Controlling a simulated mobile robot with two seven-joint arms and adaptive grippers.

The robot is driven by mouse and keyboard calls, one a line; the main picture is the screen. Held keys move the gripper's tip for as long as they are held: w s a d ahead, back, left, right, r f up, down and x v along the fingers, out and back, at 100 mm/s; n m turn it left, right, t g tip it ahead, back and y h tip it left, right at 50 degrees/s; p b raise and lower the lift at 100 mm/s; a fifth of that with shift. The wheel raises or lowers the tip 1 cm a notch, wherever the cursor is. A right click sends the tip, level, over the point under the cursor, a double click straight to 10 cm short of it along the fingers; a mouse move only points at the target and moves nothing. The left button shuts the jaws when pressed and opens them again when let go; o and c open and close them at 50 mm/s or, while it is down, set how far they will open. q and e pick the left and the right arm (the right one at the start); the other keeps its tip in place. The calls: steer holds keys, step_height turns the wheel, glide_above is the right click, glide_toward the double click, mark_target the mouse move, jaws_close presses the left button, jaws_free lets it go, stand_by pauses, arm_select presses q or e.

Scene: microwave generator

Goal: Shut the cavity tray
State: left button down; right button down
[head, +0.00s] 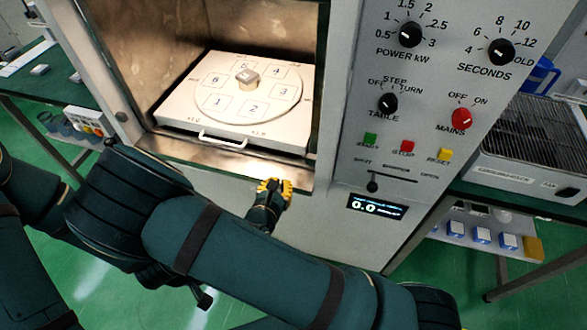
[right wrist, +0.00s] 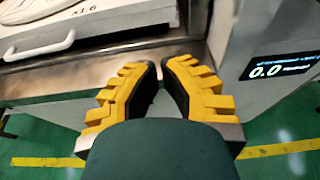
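The cavity tray (head: 180,122) is a pale slab inside the open cavity. My left gripper is not in view.
The control panel (head: 420,130) with knobs and buttons stands right of the cavity. A metal sill (head: 215,172) lies in front of the tray. A bench with a vented grey unit (head: 510,160) is at the right. My dark arm crosses the foreground.

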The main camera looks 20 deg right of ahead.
mark_target(295, 150)
steer(key=x, duration=0.4)
steer(key=b+x, duration=0.1)
steer(key=x, duration=0.3)
steer(key=b+x, duration=0.1)
steer(key=x, duration=0.3)
steer(key=shift+w+d+r, duration=0.15)
steer(key=shift+w+r, duration=0.15)
steer(key=shift+w+d, duration=0.2)
steer(key=shift+w, duration=0.05)
steer(key=shift+w+d+r+p, duration=0.1)
steer(key=shift+w+d+p, duration=0.1)
steer(key=shift+w+d, duration=0.25)
steer(key=shift+w+d+r+p, duration=0.15)
steer(key=shift+w+d, duration=0.1)
steer(key=shift+w, duration=0.3)
steer(key=shift+w+d+f, duration=0.15)
steer(key=shift+w+d, duration=0.05)
steer(key=shift+w, duration=0.1)
